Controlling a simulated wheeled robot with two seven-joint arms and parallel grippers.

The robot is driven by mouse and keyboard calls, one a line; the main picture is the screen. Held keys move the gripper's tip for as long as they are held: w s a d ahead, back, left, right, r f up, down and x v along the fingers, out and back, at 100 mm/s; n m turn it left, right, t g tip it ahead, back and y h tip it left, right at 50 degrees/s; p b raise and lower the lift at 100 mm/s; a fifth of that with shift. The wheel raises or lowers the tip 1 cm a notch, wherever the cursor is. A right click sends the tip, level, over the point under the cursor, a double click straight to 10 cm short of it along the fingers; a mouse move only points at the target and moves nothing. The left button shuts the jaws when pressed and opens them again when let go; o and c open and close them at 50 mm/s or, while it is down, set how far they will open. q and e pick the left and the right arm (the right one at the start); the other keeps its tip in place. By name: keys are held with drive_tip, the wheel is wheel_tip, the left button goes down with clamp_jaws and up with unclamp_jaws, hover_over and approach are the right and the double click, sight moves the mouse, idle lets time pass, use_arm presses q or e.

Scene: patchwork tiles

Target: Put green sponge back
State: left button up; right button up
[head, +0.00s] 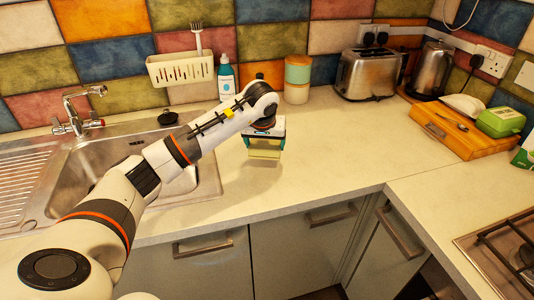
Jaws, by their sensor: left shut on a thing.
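My left gripper (265,145) comes in from the left over the sink and points down above the counter right of the basin. It is shut on the green sponge (264,153), which looks pale yellow-green and hangs just above the counter with a shadow under it. A white slotted caddy (180,70) is on the tiled wall behind the sink, with a white utensil sticking up from it. My right gripper is not in view.
The metal sink (90,165) with its tap (75,115) is at left. A teal bottle (226,78) and a lidded canister (297,80) stand at the wall. A toaster (368,73), kettle (432,68) and wooden board (455,135) are at right. The middle counter is clear.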

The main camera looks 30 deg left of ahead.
sight(266, 155)
use_arm(q)
drive_tip(key=shift+f, duration=0.45)
drive_tip(key=shift+w+f, duration=0.15)
drive_tip(key=shift+f, duration=0.2)
wheel_tip(266, 155, down, 3)
drive_tip(key=shift+f+p, duration=0.2)
drive_tip(key=shift+p, duration=0.25)
drive_tip(key=shift+w+f, duration=0.1)
drive_tip(key=shift+f, duration=0.05)
drive_tip(key=o, duration=0.8)
drive_tip(key=shift+r, duration=0.2)
drive_tip(key=b+v, duration=0.1)
drive_tip(key=v, duration=1.1)
drive_tip(key=shift+b, duration=0.35)
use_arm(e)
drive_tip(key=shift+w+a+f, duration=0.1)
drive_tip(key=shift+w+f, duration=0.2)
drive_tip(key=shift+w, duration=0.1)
use_arm(q)
drive_tip(key=shift+d, duration=0.1)
